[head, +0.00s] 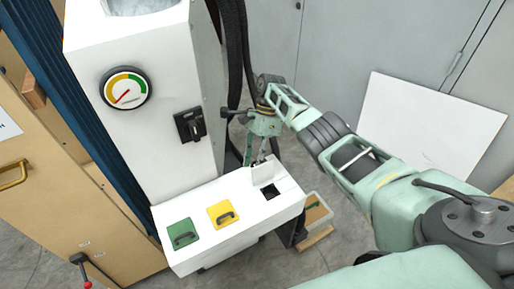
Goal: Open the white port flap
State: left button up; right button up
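The white port flap (263,172) is on the right end of the white box top (243,238). It stands raised at the back edge of a dark square opening (270,193), which is uncovered. My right gripper (259,159) points down just behind the flap, its fingertips close to the flap's upper edge. Whether they touch the flap, and how far apart the fingers are, is too small to tell. My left gripper is not in view.
A green flap (183,234) and a yellow flap (222,213), both with handles, lie closed left of the opening. A white cabinet with a gauge (125,88) and black switch (189,125) rises behind. Dark hoses hang close to my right gripper. A bin (317,211) stands at right.

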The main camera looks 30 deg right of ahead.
notch_tip(320, 180, up, 8)
jog(key=shift+r, duration=0.4)
jog(key=shift+r, duration=0.1)
dwell(0.5)
